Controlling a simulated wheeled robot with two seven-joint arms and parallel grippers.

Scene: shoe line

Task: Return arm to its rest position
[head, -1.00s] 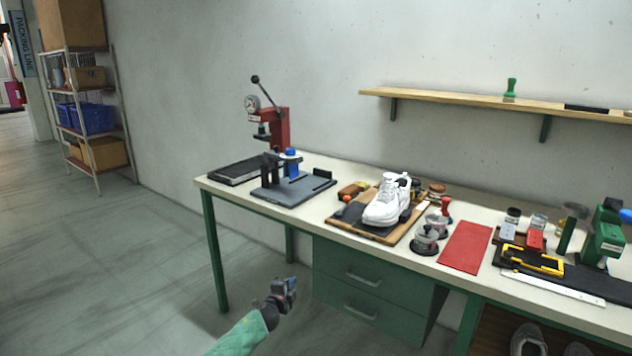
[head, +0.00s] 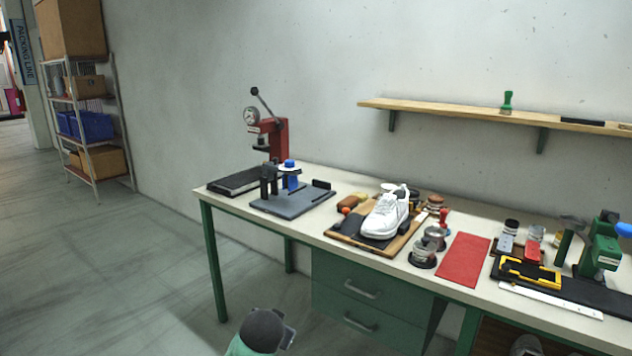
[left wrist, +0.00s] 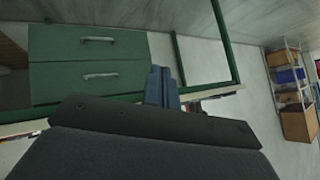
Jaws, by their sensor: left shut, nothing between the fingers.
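My left gripper (head: 289,336) is low at the bottom of the head view, in front of the bench and below its top, clear of everything on it. In the left wrist view my left gripper (left wrist: 162,88) shows as blue-grey fingers close together, shut and empty. The green drawers (left wrist: 88,65) of the bench are beyond it there. A white shoe (head: 386,214) rests on a wooden board with a dark pad on the bench top. My right gripper is in neither view.
The bench (head: 320,232) holds a red press (head: 272,136), a grey fixture plate (head: 292,197), a red mat (head: 464,259) and several small tools. A wooden wall shelf (head: 460,112) hangs above. A metal rack (head: 92,130) stands far left. The floor left of the bench is clear.

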